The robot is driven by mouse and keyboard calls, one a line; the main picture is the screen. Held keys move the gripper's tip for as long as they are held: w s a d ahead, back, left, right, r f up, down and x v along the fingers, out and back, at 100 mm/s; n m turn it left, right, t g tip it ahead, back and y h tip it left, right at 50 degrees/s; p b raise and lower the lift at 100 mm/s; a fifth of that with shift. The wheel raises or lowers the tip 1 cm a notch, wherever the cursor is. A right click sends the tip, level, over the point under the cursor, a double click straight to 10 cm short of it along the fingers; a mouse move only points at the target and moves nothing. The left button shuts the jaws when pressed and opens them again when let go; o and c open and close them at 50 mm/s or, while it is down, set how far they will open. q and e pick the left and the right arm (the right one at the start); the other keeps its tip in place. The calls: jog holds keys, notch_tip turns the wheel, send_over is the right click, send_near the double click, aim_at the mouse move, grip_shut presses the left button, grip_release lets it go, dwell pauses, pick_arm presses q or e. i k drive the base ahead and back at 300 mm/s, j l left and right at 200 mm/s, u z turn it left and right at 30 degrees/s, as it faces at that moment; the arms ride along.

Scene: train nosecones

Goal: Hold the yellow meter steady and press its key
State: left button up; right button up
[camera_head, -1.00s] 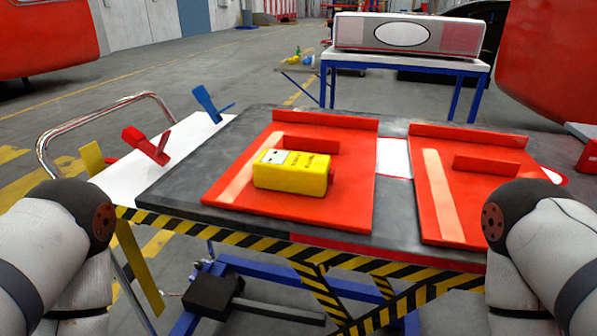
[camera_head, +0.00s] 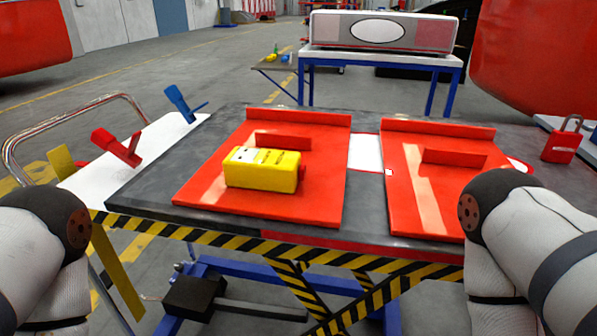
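The yellow meter (camera_head: 262,172) lies on the left red tray (camera_head: 322,200), on the dark top of a lift table. A pale panel shows on its upper face, and a small red part shows at its right end. I cannot make out its key clearly. My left arm comes in at the lower left and my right arm at the lower right. Both stay in front of the table, apart from the meter. Neither gripper's fingers can be seen.
A second red tray (camera_head: 405,205) lies to the right. A red padlock (camera_head: 562,144) stands at the far right. Red (camera_head: 117,148) and blue (camera_head: 180,104) clamps stand on a white board (camera_head: 150,150) at the left. A blue-legged table (camera_head: 380,59) stands behind.

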aim_at(269, 170)
jog(key=l, duration=0.2)
jog(key=k+j+z, duration=0.1)
jog(key=j+z, duration=0.15)
jog(key=j, duration=0.2)
jog(key=k+j+z, duration=0.25)
jog(key=j, duration=0.2)
jog(key=k, duration=0.35)
jog(key=i, duration=0.45)
